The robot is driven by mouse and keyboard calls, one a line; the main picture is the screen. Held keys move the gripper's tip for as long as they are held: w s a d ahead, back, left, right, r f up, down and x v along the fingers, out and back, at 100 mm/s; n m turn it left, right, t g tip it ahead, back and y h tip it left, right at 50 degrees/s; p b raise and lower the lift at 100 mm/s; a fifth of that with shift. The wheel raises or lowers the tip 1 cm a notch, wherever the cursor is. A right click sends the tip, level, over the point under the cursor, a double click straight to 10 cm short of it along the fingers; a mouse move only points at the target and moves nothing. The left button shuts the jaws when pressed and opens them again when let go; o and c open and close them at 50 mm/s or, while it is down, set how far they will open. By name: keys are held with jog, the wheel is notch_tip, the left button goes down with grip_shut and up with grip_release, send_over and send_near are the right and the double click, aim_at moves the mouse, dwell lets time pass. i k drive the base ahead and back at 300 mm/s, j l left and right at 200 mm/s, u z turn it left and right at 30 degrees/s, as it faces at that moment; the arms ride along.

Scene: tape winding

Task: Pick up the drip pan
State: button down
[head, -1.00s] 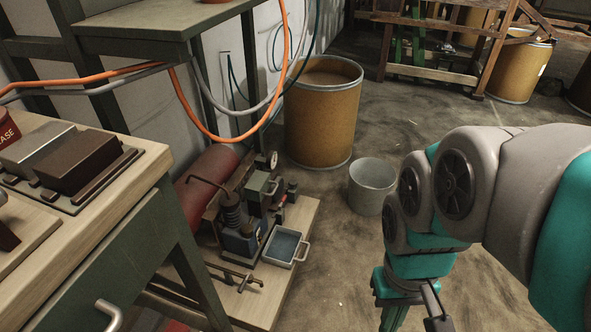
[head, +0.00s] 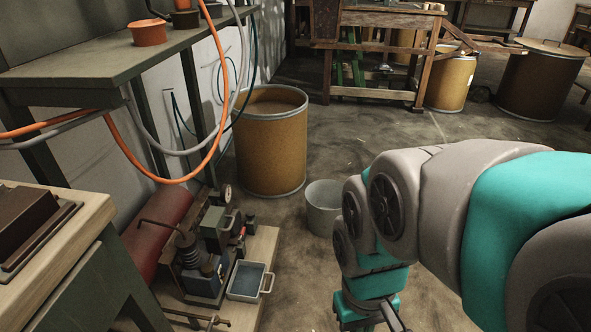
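The drip pan (head: 246,281) is a small, shallow, light grey tray with a blue-grey inside and a handle on its right side. It sits on a low wooden board (head: 262,246) on the floor, just right of a small machine (head: 207,255) with a blue body. My arm reaches in from the right edge, and its lower end (head: 372,312) is to the right of the pan, apart from it. The fingertips are below the bottom of the picture, so I cannot see whether my gripper is open or shut.
A grey bucket (head: 324,208) stands on the floor behind my arm, with a large tan drum (head: 270,150) beyond it. A workbench (head: 50,212) is at the lower left. Orange and grey hoses (head: 135,143) hang above the machine. Floor between board and arm is clear.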

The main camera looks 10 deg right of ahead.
aim_at(246, 284)
jog(key=i+l, duration=0.15)
jog(key=l, duration=0.15)
jog(key=i+l+u, duration=0.2)
jog(key=l, duration=0.15)
jog(key=i+l+u, duration=0.15)
jog(key=l, duration=0.25)
jog(key=l+u, duration=0.2)
jog(key=l, duration=0.2)
jog(key=i+l+u, duration=0.15)
jog(key=l, duration=0.25)
jog(key=u, duration=0.5)
